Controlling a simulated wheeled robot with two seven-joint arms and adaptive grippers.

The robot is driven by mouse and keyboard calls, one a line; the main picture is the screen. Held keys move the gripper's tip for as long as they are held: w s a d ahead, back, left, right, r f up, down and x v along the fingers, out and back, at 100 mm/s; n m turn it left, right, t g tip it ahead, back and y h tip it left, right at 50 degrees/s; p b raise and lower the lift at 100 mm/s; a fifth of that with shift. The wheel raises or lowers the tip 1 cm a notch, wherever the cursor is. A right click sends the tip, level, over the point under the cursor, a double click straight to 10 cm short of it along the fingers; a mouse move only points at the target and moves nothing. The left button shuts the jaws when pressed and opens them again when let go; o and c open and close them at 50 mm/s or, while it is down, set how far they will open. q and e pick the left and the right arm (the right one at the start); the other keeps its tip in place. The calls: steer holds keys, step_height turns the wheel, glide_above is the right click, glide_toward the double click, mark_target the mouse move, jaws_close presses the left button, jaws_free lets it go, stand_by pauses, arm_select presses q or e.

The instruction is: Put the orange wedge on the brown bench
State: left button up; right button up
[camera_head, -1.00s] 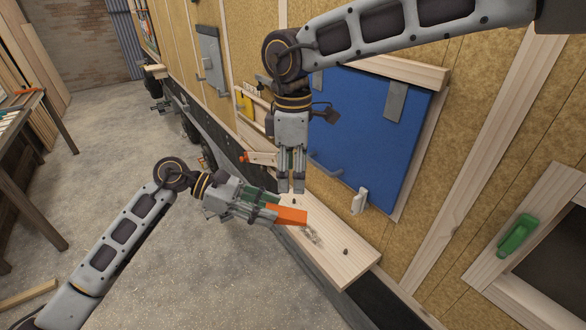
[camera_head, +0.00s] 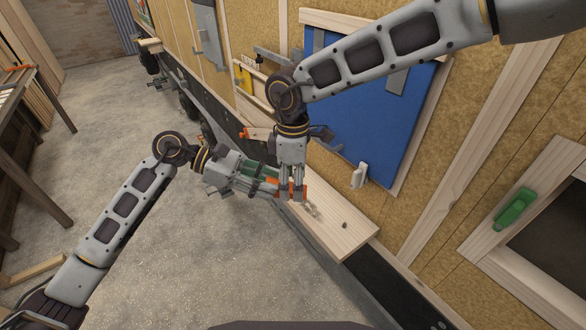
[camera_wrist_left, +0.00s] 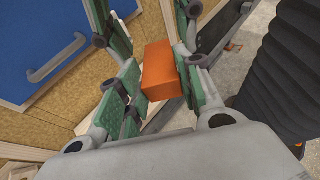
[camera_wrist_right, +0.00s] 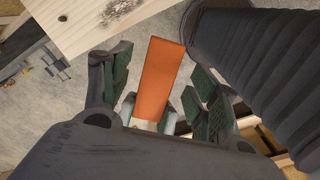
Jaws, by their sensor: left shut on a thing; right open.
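The orange wedge (camera_head: 304,192) is in my left gripper (camera_head: 262,183), whose green pads press its sides in the left wrist view (camera_wrist_left: 162,72). It is held in the air by the inner end of a pale wooden shelf. My right gripper (camera_head: 291,194) points down over the wedge and partly hides it. In the right wrist view the wedge (camera_wrist_right: 160,82) lies between the open fingers, with gaps visible on both sides. A brown bench (camera_head: 33,97), seen only in part, stands at the far left, well away from both grippers.
The pale shelf (camera_head: 343,240) juts from the trailer wall, with small dark bits on it. A blue panel (camera_head: 372,120) and a green handle (camera_head: 514,207) are on the wall. The concrete floor (camera_head: 105,130) between bench and trailer is largely clear.

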steer(key=shift+f, duration=0.75)
steer(key=shift+c, duration=0.4)
steer(key=c, duration=1)
arm_select(q)
steer(key=o, duration=1.1)
steer(key=shift+a, duration=0.1)
steer(key=v, duration=1.2)
steer(key=shift+f, duration=0.15)
